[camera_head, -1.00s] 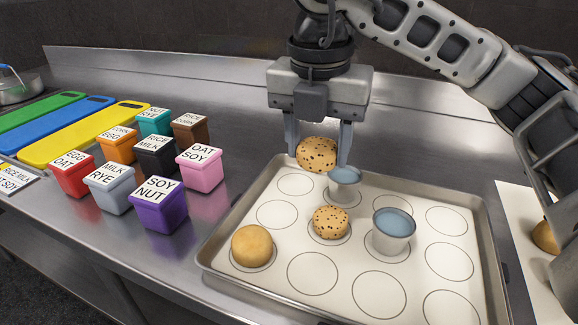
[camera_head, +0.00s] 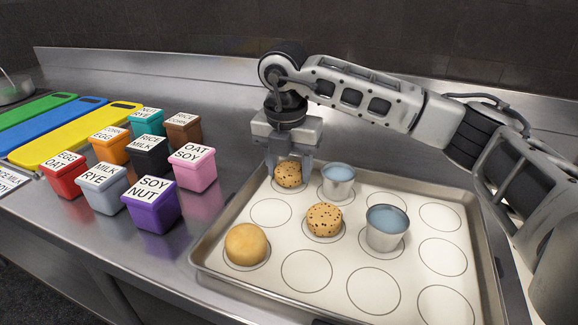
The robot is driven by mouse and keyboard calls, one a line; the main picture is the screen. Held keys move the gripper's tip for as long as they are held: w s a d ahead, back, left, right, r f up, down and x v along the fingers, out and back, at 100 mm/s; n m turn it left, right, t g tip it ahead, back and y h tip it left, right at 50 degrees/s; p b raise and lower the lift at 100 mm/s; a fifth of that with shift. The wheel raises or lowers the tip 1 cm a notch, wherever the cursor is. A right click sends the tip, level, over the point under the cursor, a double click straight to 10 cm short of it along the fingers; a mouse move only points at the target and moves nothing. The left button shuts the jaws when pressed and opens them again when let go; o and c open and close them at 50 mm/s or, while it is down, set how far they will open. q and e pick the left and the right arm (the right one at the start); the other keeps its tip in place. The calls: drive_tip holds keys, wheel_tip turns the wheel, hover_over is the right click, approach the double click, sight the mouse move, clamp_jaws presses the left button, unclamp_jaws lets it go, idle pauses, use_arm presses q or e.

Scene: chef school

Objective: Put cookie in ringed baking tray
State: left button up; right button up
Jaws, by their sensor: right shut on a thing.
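My right gripper (camera_head: 287,172) is shut on a speckled cookie (camera_head: 288,177) at the far left corner of the ringed baking tray (camera_head: 325,287). The cookie is low over the tray's back left ring; I cannot tell whether it touches the tray. A second speckled cookie (camera_head: 324,219) lies on a ring in the middle. A plain golden cookie (camera_head: 246,244) lies on the front left ring. Two metal cups with blue contents stand on rings, one at the back (camera_head: 338,182) and one further right (camera_head: 384,229). My left gripper is not in view.
Several labelled tubs stand left of the tray, the pink one (camera_head: 192,170) and purple one (camera_head: 151,207) nearest. Green, blue and yellow boards (camera_head: 85,135) lie at far left. Several rings at the tray's right and front are empty.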

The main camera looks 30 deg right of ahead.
sight(286, 172)
drive_tip(key=shift+f, duration=0.1)
drive_tip(key=shift+f, duration=0.15)
drive_tip(key=o, duration=1)
drive_tip(key=shift+c, duration=0.2)
wheel_tip(286, 172, up, 12)
drive_tip(key=s+a, duration=0.1)
drive_tip(key=shift+p, duration=0.3)
